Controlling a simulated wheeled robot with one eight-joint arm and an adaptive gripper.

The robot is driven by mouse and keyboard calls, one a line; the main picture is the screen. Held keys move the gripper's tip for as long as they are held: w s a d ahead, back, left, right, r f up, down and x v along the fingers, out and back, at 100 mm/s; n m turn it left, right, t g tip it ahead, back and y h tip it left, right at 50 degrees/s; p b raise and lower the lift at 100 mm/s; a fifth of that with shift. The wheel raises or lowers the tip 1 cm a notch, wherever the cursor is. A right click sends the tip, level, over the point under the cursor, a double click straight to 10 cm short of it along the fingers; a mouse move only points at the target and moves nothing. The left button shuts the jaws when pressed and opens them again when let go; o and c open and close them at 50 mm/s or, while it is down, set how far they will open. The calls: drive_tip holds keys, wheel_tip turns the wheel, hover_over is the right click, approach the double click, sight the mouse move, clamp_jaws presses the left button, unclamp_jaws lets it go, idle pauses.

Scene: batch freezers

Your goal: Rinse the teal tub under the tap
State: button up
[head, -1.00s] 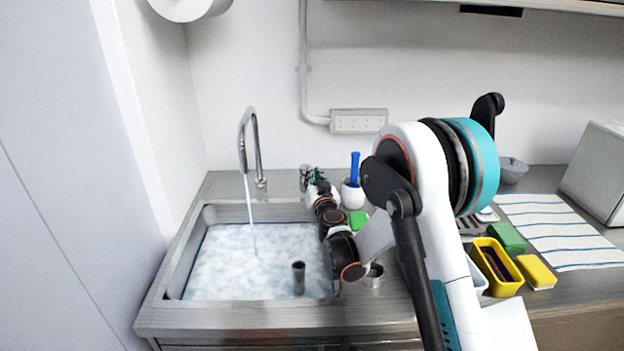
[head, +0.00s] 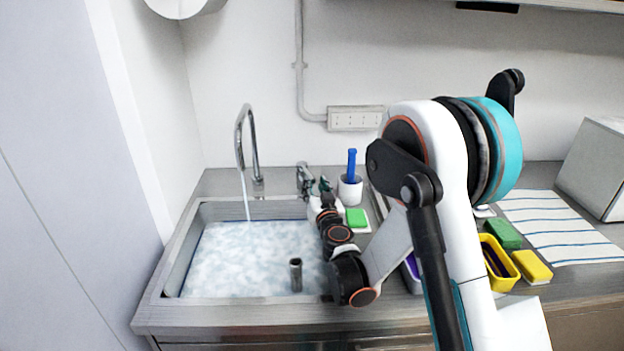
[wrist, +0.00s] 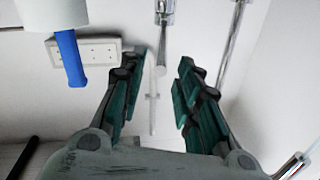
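I cannot pick out the teal tub in either view; my arm covers part of the counter. The tap (head: 247,150) is at the sink's back edge, and a stream of water falls from its spout into the sink (head: 178,270). My gripper (head: 323,184) is beside a chrome lever fitting (head: 304,178) behind the sink. In the wrist view, which looks upside down, my gripper (wrist: 160,75) has its green fingers apart. The chrome fitting (wrist: 163,14) shows beyond the gap with nothing visibly gripped. The tap's tube (wrist: 236,40) is to its right.
A standpipe (head: 296,275) stands in the cloudy sink water. A white cup (head: 350,190) with a blue-handled brush and a green sponge (head: 356,217) are right of my gripper. A yellow tub (head: 499,266) and a striped towel (head: 560,225) lie beyond my arm.

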drive_tip(key=shift+s+d, duration=0.2)
drive_tip(key=shift+s, duration=1)
drive_tip(key=shift+s+d, duration=0.2)
drive_tip(key=shift+s, duration=0.95)
drive_tip(key=shift+r, duration=0.1)
